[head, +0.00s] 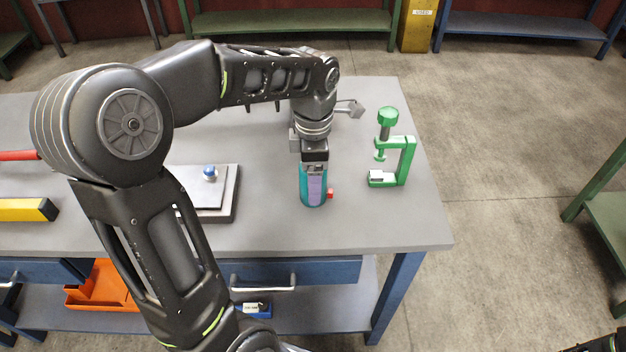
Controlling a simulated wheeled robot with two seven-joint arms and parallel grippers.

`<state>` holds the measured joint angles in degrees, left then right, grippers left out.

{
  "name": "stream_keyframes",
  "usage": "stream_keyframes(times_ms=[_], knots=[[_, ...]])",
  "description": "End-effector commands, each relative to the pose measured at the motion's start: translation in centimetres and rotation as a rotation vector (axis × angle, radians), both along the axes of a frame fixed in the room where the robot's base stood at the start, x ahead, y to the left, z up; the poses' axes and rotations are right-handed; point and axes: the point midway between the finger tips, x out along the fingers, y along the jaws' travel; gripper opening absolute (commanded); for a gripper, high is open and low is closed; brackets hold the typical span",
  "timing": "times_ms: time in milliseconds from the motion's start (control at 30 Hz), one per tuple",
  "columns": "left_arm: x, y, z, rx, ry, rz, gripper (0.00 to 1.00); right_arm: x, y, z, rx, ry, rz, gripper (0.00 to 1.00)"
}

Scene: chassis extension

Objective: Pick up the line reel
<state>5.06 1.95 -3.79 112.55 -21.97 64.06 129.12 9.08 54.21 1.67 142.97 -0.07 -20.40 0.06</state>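The line reel appears to be the teal and purple object (314,188) with a small red part at its right side, on the grey workbench (380,232) near its front edge. My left gripper (314,165) points down directly over it, at its upper end. The gripper's fingers are hard to make out, so I cannot tell whether they are closed on it. I cannot tell whether the reel touches the bench. My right gripper is not in view; only a dark piece shows in the bottom right corner.
A green clamp (407,160) stands to the right of the reel. A grey plate with a blue-topped knob (209,174) lies to the left. A yellow tool (25,210) is at far left. A metal piece (350,108) shows behind my wrist. The bench's right front corner is clear.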

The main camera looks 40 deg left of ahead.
Motion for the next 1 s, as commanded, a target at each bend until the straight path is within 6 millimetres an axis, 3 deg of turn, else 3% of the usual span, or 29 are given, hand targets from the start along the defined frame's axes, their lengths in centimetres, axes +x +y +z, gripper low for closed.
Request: stream_keyframes(times_ms=[667,1000], knots=[[-0.02,0.02,-0.57,0.000,0.000,0.001,0.77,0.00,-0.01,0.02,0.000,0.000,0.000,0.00],[-0.03,0.03,-0.57,0.000,0.000,0.001,0.50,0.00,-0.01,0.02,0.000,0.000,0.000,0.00]])
